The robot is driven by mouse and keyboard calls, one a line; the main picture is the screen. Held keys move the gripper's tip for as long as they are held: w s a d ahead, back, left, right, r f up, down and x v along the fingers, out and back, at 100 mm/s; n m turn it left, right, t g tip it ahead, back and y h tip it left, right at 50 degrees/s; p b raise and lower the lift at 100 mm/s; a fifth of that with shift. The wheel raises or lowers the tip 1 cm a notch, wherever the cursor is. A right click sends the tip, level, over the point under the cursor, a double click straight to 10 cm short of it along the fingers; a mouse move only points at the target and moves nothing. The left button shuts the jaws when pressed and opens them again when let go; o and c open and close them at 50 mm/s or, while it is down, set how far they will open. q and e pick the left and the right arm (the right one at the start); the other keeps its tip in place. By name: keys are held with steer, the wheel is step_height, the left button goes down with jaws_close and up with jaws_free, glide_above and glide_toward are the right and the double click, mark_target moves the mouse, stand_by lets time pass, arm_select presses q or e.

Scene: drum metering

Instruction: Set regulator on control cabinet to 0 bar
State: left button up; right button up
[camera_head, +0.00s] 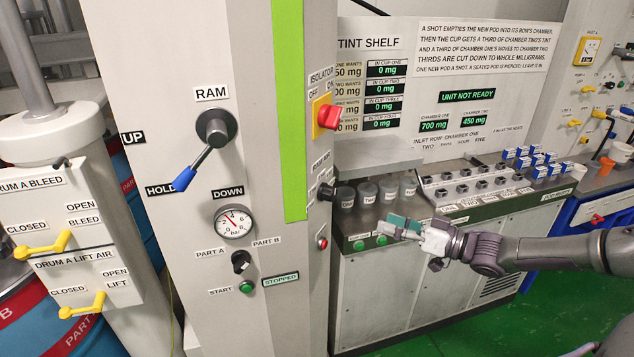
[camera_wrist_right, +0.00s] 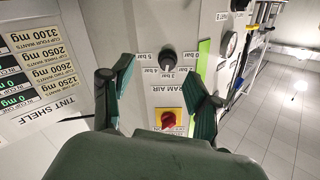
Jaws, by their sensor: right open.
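The regulator (camera_wrist_right: 168,58) is a black round knob on the cabinet's side face, seen upside down in the right wrist view. Bar labels ring it, with "RAM AIR" beside it; its exact setting is too small to read. In the head view the regulator (camera_head: 325,191) juts edge-on from the right side of the control cabinet (camera_head: 262,90). My right gripper (camera_head: 398,226) is open and empty, apart from the knob and to its right in the head view. In the wrist view its green-padded fingers (camera_wrist_right: 160,95) frame the knob at a distance. My left gripper is not visible.
A red-and-yellow isolator switch (camera_head: 327,116) is above the regulator on the same side. The cabinet front has the ram lever (camera_head: 196,150) and a pressure gauge (camera_head: 233,222). Green floor lies open below.

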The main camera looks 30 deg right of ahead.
mark_target(334, 197)
steer(key=shift+y, duration=0.4)
steer(key=w+a+r+p, duration=0.1)
steer(key=w+a, duration=0.1)
steer(key=w, duration=0.1)
steer(key=w+a+r+p, duration=0.1)
steer(key=w+a, duration=0.2)
steer(key=w, duration=0.1)
steer(key=w+a+r+p, duration=0.1)
steer(key=w+a, duration=0.2)
steer(key=shift+w+r+p, duration=0.3)
steer(key=shift+w, duration=0.1)
steer(key=shift+w+a+f, duration=0.15)
steer(key=shift+w+a, duration=0.05)
steer(key=shift+w, duration=0.25)
steer(key=c, duration=1)
